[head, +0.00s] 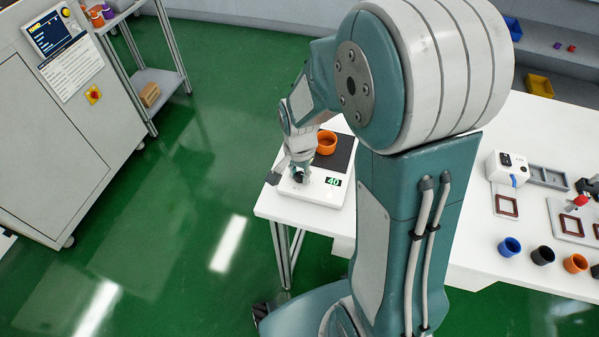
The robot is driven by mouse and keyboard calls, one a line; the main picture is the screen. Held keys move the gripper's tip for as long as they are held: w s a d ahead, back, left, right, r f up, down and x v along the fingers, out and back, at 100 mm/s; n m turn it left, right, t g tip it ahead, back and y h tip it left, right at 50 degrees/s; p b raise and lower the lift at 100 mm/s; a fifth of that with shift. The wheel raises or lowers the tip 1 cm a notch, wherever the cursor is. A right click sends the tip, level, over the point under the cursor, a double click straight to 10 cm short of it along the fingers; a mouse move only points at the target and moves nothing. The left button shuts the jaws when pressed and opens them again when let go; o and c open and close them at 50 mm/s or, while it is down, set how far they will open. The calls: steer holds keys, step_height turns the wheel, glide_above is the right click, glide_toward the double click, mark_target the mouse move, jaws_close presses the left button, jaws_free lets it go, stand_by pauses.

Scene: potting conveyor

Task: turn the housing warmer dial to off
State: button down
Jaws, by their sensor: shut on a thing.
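The housing warmer (323,193) is a white box at the left corner of the white table, with a black plate (343,152) on top. Its green display (333,181) reads 40. An orange housing (326,142) sits on the plate. The black dial (299,178) is on the warmer's front part, left of the display. My gripper (297,174) reaches down over the dial and is shut on it. The gripper partly covers the dial, so its pointer and markings cannot be read.
Blue, black and orange cups (543,256) stand along the table's front right edge. A white device (507,167), a grey tray (548,177) and brown square frames (507,205) lie behind them. A grey cabinet (60,140) and a shelf rack (158,85) stand at the left, with open green floor between.

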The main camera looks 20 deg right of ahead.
steer(key=n, duration=0.4)
steer(key=shift+n, duration=0.3)
steer(key=n, duration=0.3)
steer(key=shift+n, duration=0.3)
steer(key=n, duration=0.4)
steer(key=shift+w, duration=0.1)
steer(key=shift+n, duration=1.8)
steer(key=shift+c, duration=2.2)
jaws_free()
